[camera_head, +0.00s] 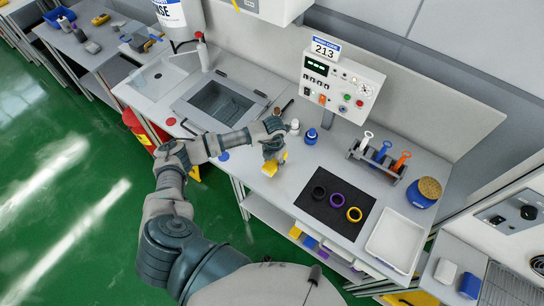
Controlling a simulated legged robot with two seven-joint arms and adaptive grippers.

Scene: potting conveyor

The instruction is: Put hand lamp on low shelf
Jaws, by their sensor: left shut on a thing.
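My left gripper (272,153) is over the workbench, left of the black mat. It is shut on a small yellow object, which looks like the hand lamp (269,169). The fingers hide part of the lamp, and I cannot tell whether it touches the bench top. The low shelf (262,211) runs under the bench front, and the bench top hides most of it. Several yellow, white and blue items sit along its right part. My right gripper is not in view.
The black mat (318,213) carries black, purple and yellow rings. A white tray (397,240) is to its right. A control box (341,84) stands behind, with a rack of coloured-handled tools (378,157) beside it. A sink (220,102) is at left. The green floor (80,200) is clear.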

